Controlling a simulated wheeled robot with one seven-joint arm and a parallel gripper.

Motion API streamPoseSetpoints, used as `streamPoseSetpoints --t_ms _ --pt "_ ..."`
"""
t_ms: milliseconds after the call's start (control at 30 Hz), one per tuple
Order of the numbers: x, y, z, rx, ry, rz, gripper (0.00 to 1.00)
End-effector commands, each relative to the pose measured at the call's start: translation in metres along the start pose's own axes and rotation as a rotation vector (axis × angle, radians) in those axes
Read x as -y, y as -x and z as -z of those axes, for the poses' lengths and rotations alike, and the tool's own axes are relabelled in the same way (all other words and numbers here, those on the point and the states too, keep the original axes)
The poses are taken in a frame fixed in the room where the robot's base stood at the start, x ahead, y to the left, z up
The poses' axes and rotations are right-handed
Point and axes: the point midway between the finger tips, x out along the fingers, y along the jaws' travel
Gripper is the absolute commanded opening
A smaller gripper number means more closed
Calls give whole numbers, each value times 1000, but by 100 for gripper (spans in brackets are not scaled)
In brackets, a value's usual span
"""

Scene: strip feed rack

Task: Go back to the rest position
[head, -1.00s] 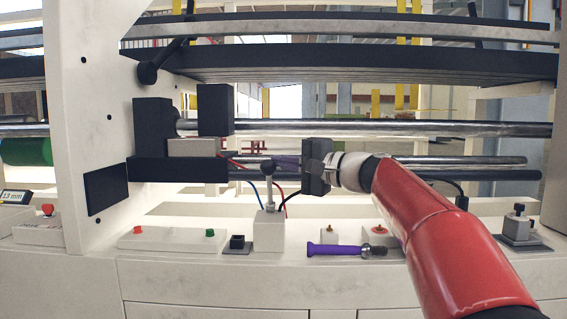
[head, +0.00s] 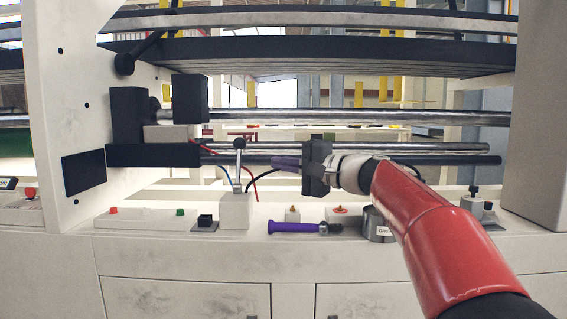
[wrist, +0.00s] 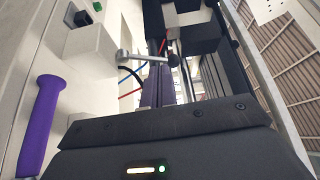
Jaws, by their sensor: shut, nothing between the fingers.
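My gripper (head: 286,162) is at the end of my red arm, in the middle of the head view. It is raised above the white bench and points left. Its purple-grey fingers are together with nothing between them, and they also show in the wrist view (wrist: 158,88). A lever with a ball knob (head: 239,145) stands on a white block (head: 236,211) just left of the fingertips. The lever also shows beyond the fingers in the wrist view (wrist: 140,57); whether they touch cannot be told.
A purple-handled tool (head: 293,227) lies on the bench (head: 150,243) below my gripper. Metal rods (head: 380,117) run behind it. A grey round part (head: 377,226) sits beside my arm. A button box (head: 145,217) is at left, and a white upright (head: 50,120) bounds the left side.

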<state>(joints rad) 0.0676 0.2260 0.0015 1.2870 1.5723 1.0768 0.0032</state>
Motion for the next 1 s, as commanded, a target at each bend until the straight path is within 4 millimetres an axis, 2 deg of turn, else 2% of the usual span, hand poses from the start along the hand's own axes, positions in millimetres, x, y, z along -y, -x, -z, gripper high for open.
streamPoseSetpoints --t_ms 167,267,367,500,600,700,1000 --pt "-4 4 -7 -3 12 -31 0" --pt "-22 16 -30 -10 54 -137 0" --pt "-57 43 -67 -16 129 -318 0" --pt "-124 104 -124 -15 269 -617 0" --pt "-170 153 -159 -3 372 -812 0" --pt "-208 198 -185 15 467 -973 0" --pt "-290 300 -234 78 701 -1313 0"
